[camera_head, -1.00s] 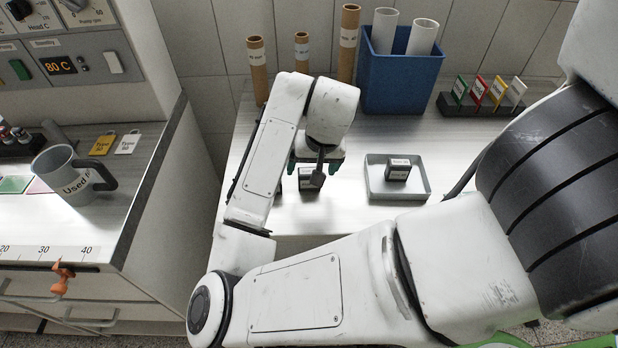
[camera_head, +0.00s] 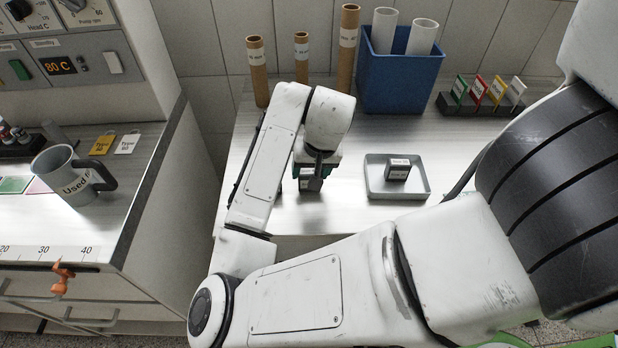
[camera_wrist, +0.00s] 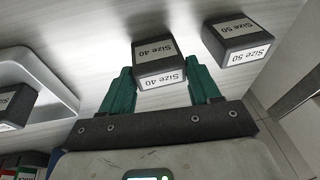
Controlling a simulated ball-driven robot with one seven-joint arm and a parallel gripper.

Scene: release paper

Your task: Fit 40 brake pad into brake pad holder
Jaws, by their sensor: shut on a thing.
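The size 40 brake pad (camera_wrist: 160,66) is a dark block with white "Size 40" labels on two faces. In the wrist view it sits between the two green fingers of my gripper (camera_wrist: 162,88), which is shut on it. In the head view my gripper (camera_head: 316,168) is low over the table, with a dark block (camera_head: 310,184) under it, largely covered. A grey shallow tray (camera_head: 426,188) to its right holds another dark labelled block (camera_head: 397,169). I cannot tell for sure which thing is the brake pad holder.
A "Size 50" block (camera_wrist: 237,42) stands close beside the held pad. Cardboard tubes (camera_head: 347,45), a blue bin (camera_head: 400,82) with white tubes and a rack of coloured cards (camera_head: 480,103) line the back. The counter with a grey mug (camera_head: 66,178) is at left.

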